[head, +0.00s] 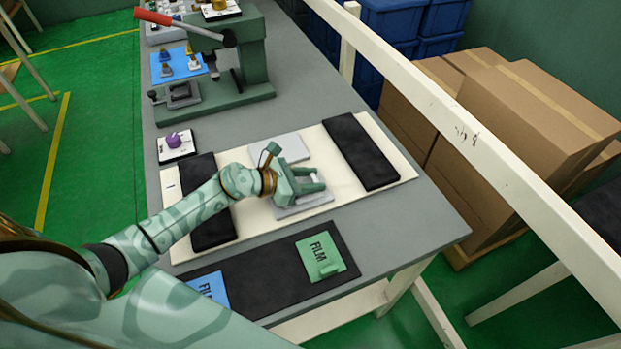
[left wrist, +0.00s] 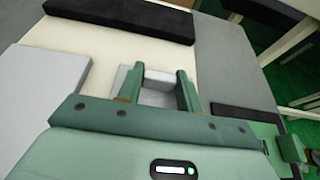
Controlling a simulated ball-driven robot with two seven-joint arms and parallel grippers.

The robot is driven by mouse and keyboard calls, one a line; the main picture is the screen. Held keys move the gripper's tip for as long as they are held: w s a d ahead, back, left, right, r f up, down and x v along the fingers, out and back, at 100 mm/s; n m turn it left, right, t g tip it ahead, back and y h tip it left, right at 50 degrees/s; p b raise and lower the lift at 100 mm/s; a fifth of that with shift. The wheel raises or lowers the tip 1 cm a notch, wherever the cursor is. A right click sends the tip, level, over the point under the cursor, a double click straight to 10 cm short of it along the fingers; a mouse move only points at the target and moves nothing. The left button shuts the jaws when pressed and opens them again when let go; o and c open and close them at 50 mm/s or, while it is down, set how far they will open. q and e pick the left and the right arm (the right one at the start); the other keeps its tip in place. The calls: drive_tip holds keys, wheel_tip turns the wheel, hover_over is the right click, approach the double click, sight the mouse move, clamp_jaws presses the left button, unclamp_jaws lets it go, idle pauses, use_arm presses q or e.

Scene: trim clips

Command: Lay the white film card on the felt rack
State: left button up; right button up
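My left gripper (head: 318,180) reaches down over the cream board, its two fingers apart, also in the left wrist view (left wrist: 160,78). A pale piece, apparently the white film card (left wrist: 157,97), shows between and beside the fingers; most of it is hidden. I cannot tell if the fingers press on it. In the head view a pale plate (head: 305,207) shows under the gripper. The black felt rack (head: 262,283) lies at the near table edge. It holds a green film card (head: 318,255) at right and a blue one (head: 208,287) at left. My right gripper is not in view.
The cream board (head: 397,160) carries black pads at right (head: 361,150) and left (head: 212,232). Another pale plate (head: 290,147) lies beyond the gripper. A green press (head: 245,75) stands farther back. A white rail (head: 470,130) runs along the right.

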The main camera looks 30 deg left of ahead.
use_arm(q)
drive_tip(key=o, duration=0.4)
drive_tip(key=shift+r, duration=0.2)
drive_tip(key=v, duration=1.2)
drive_tip(key=shift+p, duration=0.3)
